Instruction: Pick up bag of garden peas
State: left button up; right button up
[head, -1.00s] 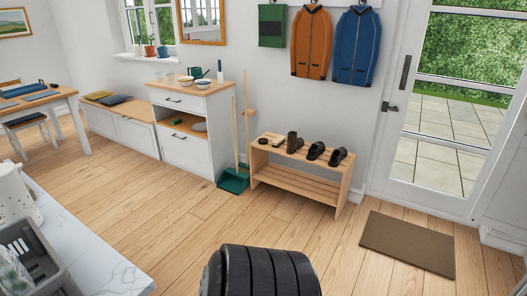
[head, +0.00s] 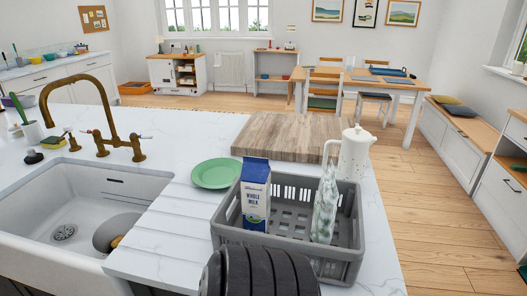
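In the grey crate (head: 232,233) on the worktop stands a tall, slim, pale green and white item (head: 325,207). It leans a little and narrows towards the top. I cannot read a label on it, so I cannot tell if it is the bag of garden peas. No other item in view is clearly that bag.
A blue and white milk carton (head: 255,192) stands in the crate's left part. A green plate (head: 215,173), a wooden board (head: 290,135) and a white speckled jug (head: 354,153) are around the crate. A white sink (head: 75,205) with a brass tap (head: 108,120) lies left.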

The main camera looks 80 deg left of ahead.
aim_at(325, 208)
jog(key=u, duration=2.1)
